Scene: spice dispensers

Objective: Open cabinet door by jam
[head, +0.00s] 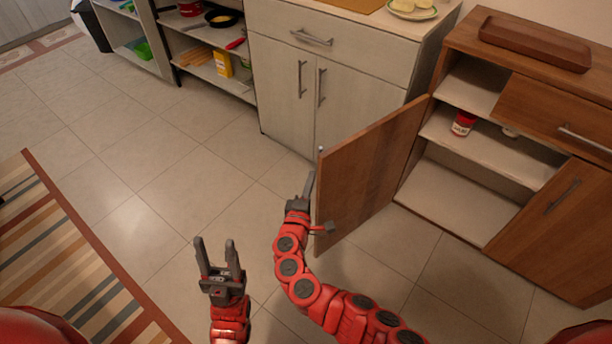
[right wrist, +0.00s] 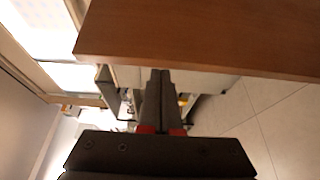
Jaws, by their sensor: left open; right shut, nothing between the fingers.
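The wooden cabinet door (head: 365,170) by the jam stands swung wide open from the brown cabinet at the right of the head view. A red jam jar (head: 463,123) with a white label sits on the shelf inside. My right gripper (head: 309,182) is shut and empty at the door's free edge; whether it touches the door I cannot tell. In the right wrist view its closed fingers (right wrist: 160,88) reach up to the edge of a wooden panel (right wrist: 200,35). My left gripper (head: 218,250) is open and empty over the floor, left of the right arm.
The brown cabinet's other door (head: 560,215) is closed, and a wooden tray (head: 535,42) lies on top. A pale cabinet (head: 330,75) with closed doors stands behind the open door. A striped rug (head: 70,270) lies at the left. The tiled floor between is clear.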

